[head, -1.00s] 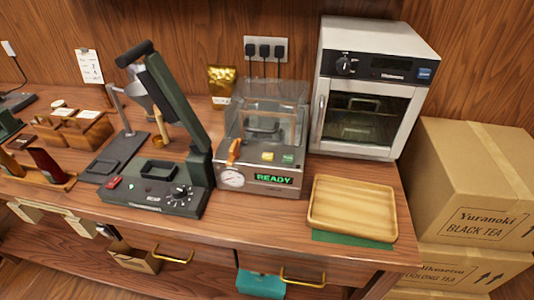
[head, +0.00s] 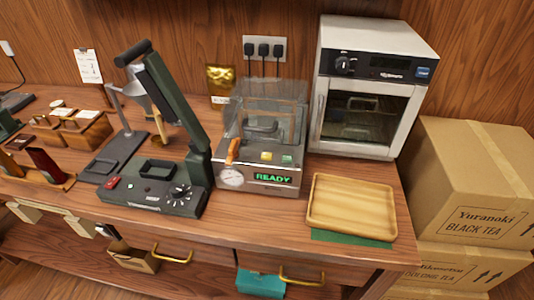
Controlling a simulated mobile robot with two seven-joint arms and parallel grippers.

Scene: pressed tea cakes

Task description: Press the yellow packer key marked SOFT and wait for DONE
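The packer (head: 262,140) is a steel machine with a clear cover, standing mid-counter. Its yellow key (head: 266,156) is on the front top panel, left of a green key (head: 287,159). The lettering on the keys is too small to read. The packer's display (head: 273,178) reads READY in green. An orange-handled lever (head: 233,151) and a round gauge (head: 232,177) are at its left front. Neither of my grippers shows in the head view.
A dark green press (head: 165,150) with a raised arm stands left of the packer. A white oven (head: 370,90) is behind right. An empty wooden tray (head: 352,207) lies on a green mat (head: 350,238) at the front right. Tea cartons (head: 470,185) are stacked right of the counter.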

